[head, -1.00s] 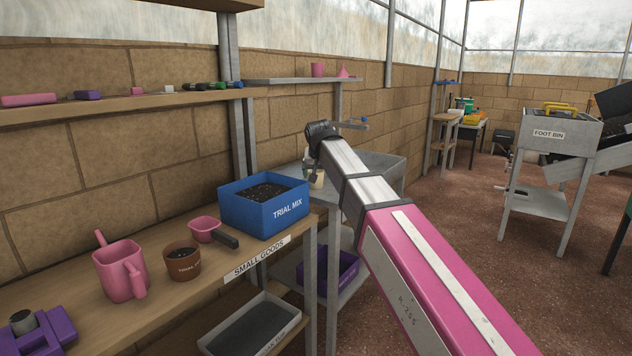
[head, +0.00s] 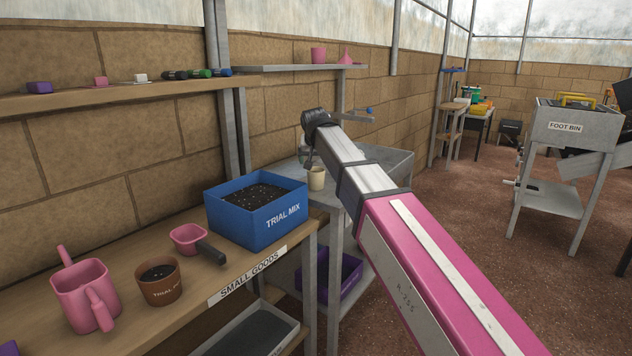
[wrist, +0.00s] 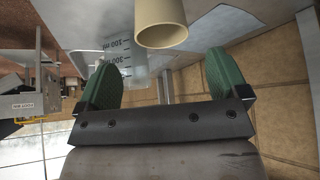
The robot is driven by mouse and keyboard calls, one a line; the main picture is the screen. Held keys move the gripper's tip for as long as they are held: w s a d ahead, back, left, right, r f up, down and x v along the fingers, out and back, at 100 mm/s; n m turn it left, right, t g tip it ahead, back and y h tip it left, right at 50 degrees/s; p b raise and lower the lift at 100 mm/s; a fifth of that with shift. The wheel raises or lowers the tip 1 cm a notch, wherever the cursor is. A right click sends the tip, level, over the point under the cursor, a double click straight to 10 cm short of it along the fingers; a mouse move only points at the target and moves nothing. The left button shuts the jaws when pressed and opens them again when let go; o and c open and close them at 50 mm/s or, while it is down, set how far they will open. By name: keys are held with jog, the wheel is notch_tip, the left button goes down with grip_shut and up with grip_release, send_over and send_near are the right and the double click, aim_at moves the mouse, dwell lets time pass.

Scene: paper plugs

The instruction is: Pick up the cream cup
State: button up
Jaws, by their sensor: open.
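The cream cup (head: 317,179) stands upright on the grey metal bench, just past the wooden shelf, close beside the end of my arm in the head view. In the wrist view the cream cup (wrist: 162,28) is at the top centre, its round opening facing the camera. My gripper (wrist: 162,76) shows two green fingers spread apart with nothing between them. The cup lies beyond the fingertips, roughly centred between them, and appears apart from them. In the head view the fingers are mostly hidden by my wrist.
A clear measuring beaker (wrist: 120,58) stands close to the cup, behind the left finger in the wrist view. The grey bench (head: 385,165) has a raised back edge. A blue TRIAL MIX box (head: 257,210) stands on the wooden bench nearby. A wall shelf (head: 300,68) is above.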

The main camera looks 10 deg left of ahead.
jog(key=x, duration=0.7)
jog(key=shift+w+a+f, duration=0.15)
jog(key=shift+w+f, duration=0.05)
jog(key=shift+f, duration=0.05)
jog(key=c, duration=1.1)
jog(key=shift+r, duration=0.15)
jog(key=shift+r, duration=0.6)
notch_tip(320, 180, up, 3)
jog(key=shift+f, duration=0.15)
jog(key=s+a+r, duration=0.4)
jog(key=s+r, duration=0.2)
jog(key=s, duration=0.4)
send_near(316, 170)
jog(key=w+f, duration=0.2)
jog(key=f, duration=0.1)
jog(key=shift+w+a+n+y, duration=0.2)
jog(key=shift+n+y, duration=0.1)
jog(key=shift+n, duration=0.1)
jog(key=shift+f, duration=2.1)
